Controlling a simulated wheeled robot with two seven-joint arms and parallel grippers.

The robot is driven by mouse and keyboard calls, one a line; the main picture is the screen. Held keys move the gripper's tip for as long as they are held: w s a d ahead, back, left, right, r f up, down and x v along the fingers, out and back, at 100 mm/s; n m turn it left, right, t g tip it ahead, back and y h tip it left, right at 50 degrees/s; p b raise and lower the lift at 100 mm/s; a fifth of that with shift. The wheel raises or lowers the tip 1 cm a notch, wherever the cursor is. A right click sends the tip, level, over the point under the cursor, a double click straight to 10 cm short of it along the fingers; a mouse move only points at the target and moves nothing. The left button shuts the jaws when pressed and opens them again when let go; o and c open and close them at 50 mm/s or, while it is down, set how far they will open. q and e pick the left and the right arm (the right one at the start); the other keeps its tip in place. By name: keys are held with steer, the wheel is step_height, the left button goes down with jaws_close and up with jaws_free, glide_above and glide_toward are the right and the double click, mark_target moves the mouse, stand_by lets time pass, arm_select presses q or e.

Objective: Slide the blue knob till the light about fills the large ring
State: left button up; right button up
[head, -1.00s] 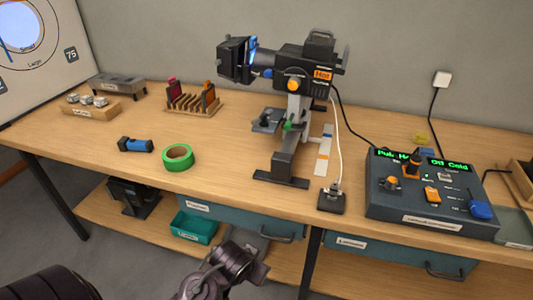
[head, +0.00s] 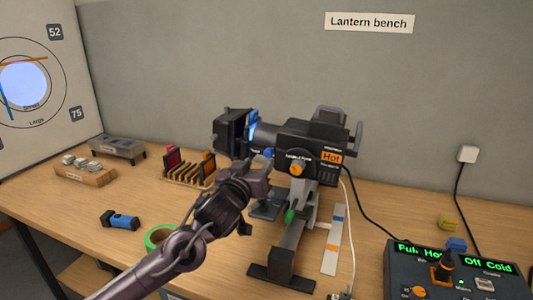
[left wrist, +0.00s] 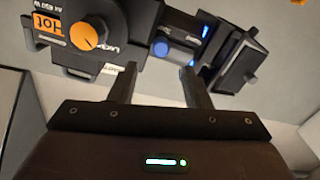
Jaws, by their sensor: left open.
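The blue knob (head: 268,153) is on the side of the black lantern (head: 308,140), just behind its front barrel. It also shows in the left wrist view (left wrist: 161,48). My left gripper (head: 247,170) is open and empty, just below and in front of the knob. In the wrist view its fingers point at the knob, with the knob beyond the gap between the tips. A pale blue-white light disc (head: 24,85) shows on the white screen (head: 75,75), well inside the large ring (head: 56,107). My right gripper is out of view.
An orange knob (head: 297,170) sits on the lantern right of the blue one. A control desk (head: 455,270) stands at the right.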

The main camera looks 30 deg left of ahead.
mark_target(267, 154)
arm_select(q)
steer(key=x, duration=0.4)
steer(key=shift+w+p, duration=0.15)
steer(key=shift+p, duration=0.25)
steer(key=shift+x, duration=0.8)
steer(key=shift+f, duration=0.2)
steer(key=c, duration=0.5)
jaws_close()
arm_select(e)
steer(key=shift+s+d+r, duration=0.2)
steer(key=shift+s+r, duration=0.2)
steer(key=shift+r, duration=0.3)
